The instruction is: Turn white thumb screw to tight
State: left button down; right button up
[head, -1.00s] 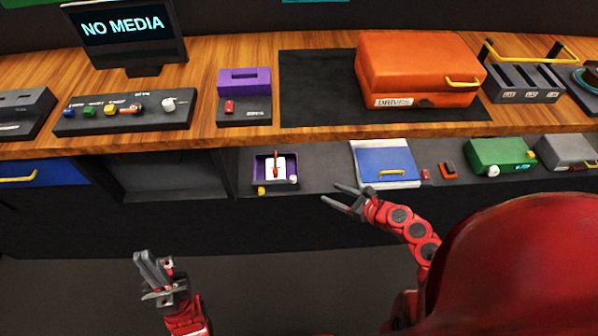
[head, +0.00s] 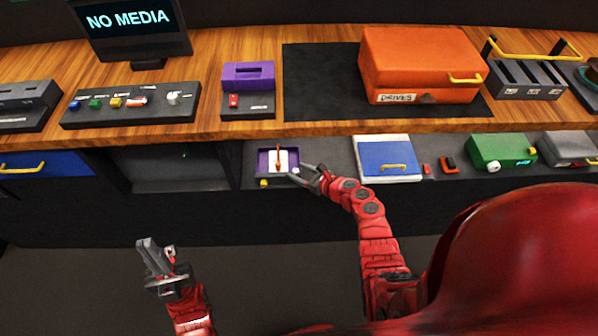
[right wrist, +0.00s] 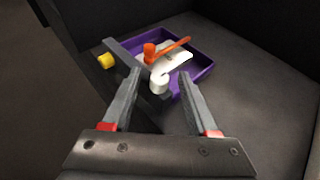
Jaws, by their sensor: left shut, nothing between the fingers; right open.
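The white thumb screw (right wrist: 158,84) sits on the front side of a purple tray (right wrist: 203,75) on the lower shelf, beside a yellow knob (right wrist: 106,60). In the head view the tray (head: 262,162) shows with the yellow knob (head: 264,183) at its front left corner. My right gripper (head: 298,174) is open at the tray's front right corner. In the right wrist view its fingers (right wrist: 160,76) are apart, with the white screw between and just beyond the tips; I cannot tell if they touch it. My left gripper (head: 141,241) is shut and empty, low in front of the counter.
An orange-red lever (right wrist: 168,49) stands over a white piece inside the tray. A blue panel (head: 387,155) lies right of the tray, with a green box (head: 500,151) further right. The wooden counter (head: 330,128) overhangs the shelf behind.

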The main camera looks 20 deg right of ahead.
grip_shut()
dwell(0.3)
